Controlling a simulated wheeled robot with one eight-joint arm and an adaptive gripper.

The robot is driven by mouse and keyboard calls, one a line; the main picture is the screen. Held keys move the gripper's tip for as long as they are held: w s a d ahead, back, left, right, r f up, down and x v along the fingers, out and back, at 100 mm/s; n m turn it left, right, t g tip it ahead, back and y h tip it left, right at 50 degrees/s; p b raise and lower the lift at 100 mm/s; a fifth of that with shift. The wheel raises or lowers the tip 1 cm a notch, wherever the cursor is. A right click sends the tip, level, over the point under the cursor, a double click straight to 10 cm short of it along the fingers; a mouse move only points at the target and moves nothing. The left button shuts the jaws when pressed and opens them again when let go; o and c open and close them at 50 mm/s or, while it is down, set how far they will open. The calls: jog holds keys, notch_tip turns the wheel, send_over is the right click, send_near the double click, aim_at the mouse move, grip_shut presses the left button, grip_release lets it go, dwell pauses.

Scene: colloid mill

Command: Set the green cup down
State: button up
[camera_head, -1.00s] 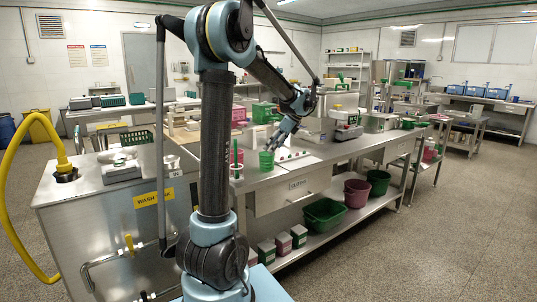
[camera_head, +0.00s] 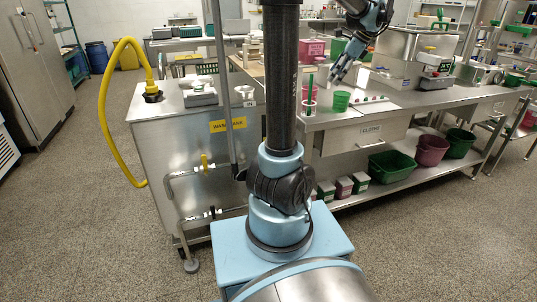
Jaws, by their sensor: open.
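The green cup (camera_head: 341,101) stands upright on the steel bench top (camera_head: 392,108), close to its front edge. My gripper (camera_head: 336,80) is above and just behind the cup in the picture, with its fingers pointing down. It is open and holds nothing. The fingers look apart from the cup's rim, but the exact gap is too small to tell.
A pink cup (camera_head: 309,92) and a thin green upright piece stand left of the green cup. A control panel with small knobs lies to its right. The wash tank (camera_head: 195,125) is at left.

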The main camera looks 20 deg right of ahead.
jog(key=a+n, duration=0.1)
jog(key=a, duration=0.3)
jog(key=a+f+n, duration=0.1)
jog(key=a+n, duration=0.1)
jog(key=a, duration=0.2)
jog(key=s+a+f+n+g, duration=0.1)
jog(key=a+n, duration=0.1)
jog(key=a, duration=0.2)
jog(key=shift+h, duration=0.3)
jog(key=s+a+f+n+h, duration=0.1)
jog(key=s+a+f+n, duration=0.25)
jog(key=a, duration=0.25)
jog(key=s+a+f+n+g, duration=0.1)
jog(key=s+a+f+n, duration=0.25)
jog(key=a+n, duration=0.2)
jog(key=s+a+f+n+h, duration=0.1)
jog(key=s+a+f+n, duration=0.25)
jog(key=a, duration=0.35)
jog(key=s+a+f+n+h, duration=0.1)
jog(key=s+a+f+n, duration=0.2)
jog(key=s+f+n, duration=0.4)
jog(key=shift+s+a+f, duration=0.35)
jog(key=shift+s+f, duration=0.15)
jog(key=shift+f, duration=0.25)
